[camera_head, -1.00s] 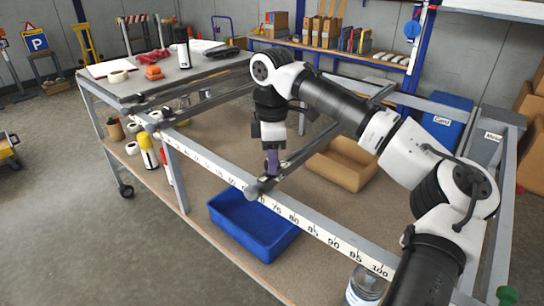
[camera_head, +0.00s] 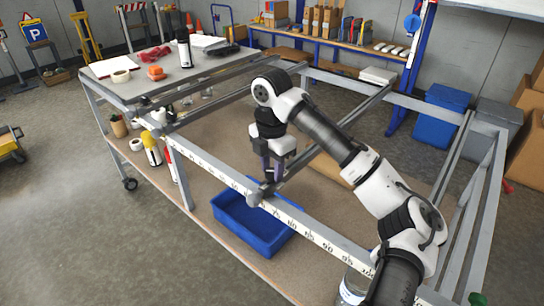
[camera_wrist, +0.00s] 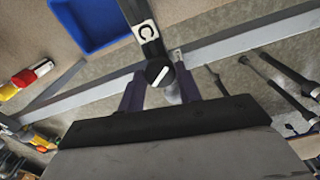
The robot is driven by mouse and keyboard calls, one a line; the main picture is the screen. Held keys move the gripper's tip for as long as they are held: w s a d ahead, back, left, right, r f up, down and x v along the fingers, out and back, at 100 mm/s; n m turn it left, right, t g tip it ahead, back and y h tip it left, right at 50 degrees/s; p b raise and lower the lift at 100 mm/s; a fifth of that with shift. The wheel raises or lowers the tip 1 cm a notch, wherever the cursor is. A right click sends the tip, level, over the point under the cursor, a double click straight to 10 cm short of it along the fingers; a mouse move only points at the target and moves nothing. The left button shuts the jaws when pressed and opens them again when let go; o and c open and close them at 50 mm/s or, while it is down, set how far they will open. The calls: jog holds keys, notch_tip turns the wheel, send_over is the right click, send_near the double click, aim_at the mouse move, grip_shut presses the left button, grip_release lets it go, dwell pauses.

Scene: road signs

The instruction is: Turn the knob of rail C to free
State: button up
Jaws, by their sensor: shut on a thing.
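Rail C is a dark bar with a white "C" label (camera_wrist: 145,30). It crosses the frame and ends at the front scale beam, where its end (camera_head: 256,193) shows in the head view. Its knob (camera_wrist: 158,73) is round and black with a white pointer line lying diagonally in the wrist view. My gripper (camera_wrist: 161,90) has a purple finger on each side of the knob and is shut on it. In the head view my gripper (camera_head: 272,176) points down at the rail's front end and hides the knob. I cannot read any free or locked marking.
The front scale beam (camera_head: 315,229) carries printed numbers. A blue bin (camera_head: 235,216) stands on the board below. A tabletop (camera_head: 140,75) with tape and bottles is at the left. A tan box (camera_head: 334,169) is partly hidden behind my arm.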

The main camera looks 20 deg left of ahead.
aim_at(272, 171)
jog(key=n+p, duration=0.3)
jog(key=n, duration=0.2)
jog(key=shift+r, duration=0.15)
jog(key=n+p, duration=0.1)
jog(key=n, duration=0.4)
jog(key=shift+n, duration=0.4)
jog(key=o, duration=1)
notch_tip(272, 171, up, 14)
jog(key=b, duration=0.1)
jog(key=shift+f, duration=0.2)
